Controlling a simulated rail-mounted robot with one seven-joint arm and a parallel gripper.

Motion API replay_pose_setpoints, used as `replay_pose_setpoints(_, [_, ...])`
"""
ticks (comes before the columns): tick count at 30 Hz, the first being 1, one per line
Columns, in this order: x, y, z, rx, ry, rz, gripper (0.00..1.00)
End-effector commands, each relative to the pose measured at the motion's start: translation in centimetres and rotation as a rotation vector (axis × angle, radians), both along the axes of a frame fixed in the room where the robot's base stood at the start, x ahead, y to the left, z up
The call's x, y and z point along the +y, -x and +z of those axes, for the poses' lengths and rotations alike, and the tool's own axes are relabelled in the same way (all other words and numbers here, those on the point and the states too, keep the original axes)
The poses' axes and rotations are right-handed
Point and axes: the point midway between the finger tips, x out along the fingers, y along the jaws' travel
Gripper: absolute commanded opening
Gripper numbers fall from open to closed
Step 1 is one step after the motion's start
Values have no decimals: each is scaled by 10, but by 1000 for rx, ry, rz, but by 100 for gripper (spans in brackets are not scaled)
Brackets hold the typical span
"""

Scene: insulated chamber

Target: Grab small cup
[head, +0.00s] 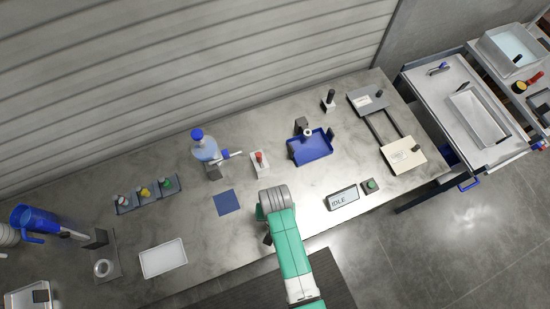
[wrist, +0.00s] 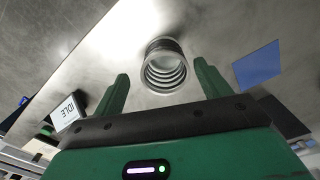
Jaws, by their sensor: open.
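A small grey metallic cup (wrist: 165,66) with ribbed rings stands on the table in the wrist view. Its round open mouth faces my camera. My gripper (wrist: 161,71) is open, with one green finger to each side of the cup in the picture. I see no contact, and the distance in depth is hard to tell. In the head view my own arm covers this part of the table, so the cup cannot be made out there.
A blue square mat (head: 227,202) lies left of my arm. An IDLE display (head: 343,198) and green button (head: 370,185) stand to the right. Behind are a red-topped switch (head: 259,161), a blue tray (head: 310,147) and a blue-capped bottle (head: 204,148). A white tray (head: 163,259) lies front left.

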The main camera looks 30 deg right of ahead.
Motion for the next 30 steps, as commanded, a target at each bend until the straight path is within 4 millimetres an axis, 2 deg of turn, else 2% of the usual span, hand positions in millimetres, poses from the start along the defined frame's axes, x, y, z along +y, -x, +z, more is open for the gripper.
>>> replay_pose_setpoints(2, [1, -1, -2, -2, 1, 0, 76])
replay_pose_setpoints(10, [8, -1, -46, -2, 0, 0, 76])
replay_pose_setpoints(18, [8, -1, -51, -4, 1, 1, 76])
replay_pose_setpoints(19, [8, -1, -51, -4, 1, 1, 74])
replay_pose_setpoints(26, [8, -1, -51, -4, 1, 1, 29])
replay_pose_setpoints(30, [8, -2, -51, -4, 1, 1, 28])
